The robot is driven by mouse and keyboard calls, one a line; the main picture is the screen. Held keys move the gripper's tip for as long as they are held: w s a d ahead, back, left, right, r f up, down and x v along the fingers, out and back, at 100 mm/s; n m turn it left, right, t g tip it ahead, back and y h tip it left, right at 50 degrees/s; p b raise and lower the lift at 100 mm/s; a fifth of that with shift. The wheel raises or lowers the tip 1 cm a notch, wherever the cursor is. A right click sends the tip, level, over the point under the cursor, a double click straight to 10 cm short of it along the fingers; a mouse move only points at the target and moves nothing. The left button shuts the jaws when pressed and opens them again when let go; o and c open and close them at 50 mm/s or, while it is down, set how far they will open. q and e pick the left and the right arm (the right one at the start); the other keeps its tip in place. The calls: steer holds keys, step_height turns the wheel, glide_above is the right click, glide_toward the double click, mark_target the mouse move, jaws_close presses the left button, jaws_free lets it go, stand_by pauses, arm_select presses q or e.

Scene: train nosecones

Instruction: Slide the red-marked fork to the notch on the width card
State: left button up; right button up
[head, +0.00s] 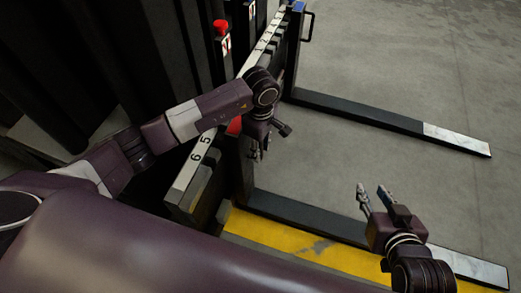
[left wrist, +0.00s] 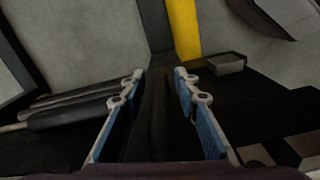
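The red-marked fork (head: 300,213) is the nearer black fork, with a pale tip and a red patch (head: 235,126) at its shank top. The numbered strip (head: 187,172) runs along the carriage; I cannot make out a notch or tell whether this strip is the width card. My left gripper (head: 258,153) is at the red-marked fork's shank. In the left wrist view its blue-padded fingers (left wrist: 159,85) stand apart on either side of a dark bar (left wrist: 157,115); contact is not clear. My right gripper (head: 374,197) is open and empty above the near fork.
A red knob (head: 221,27) stands on the dark mast. A yellow floor stripe (head: 285,240) lies along the near fork. Bare floor lies between the forks.

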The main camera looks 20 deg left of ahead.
arm_select(q)
steer(key=shift+f, duration=0.1)
arm_select(e)
steer(key=shift+w+r, duration=0.1)
steer(key=shift+w, duration=0.05)
arm_select(q)
steer(key=shift+c, duration=0.3)
jaws_close()
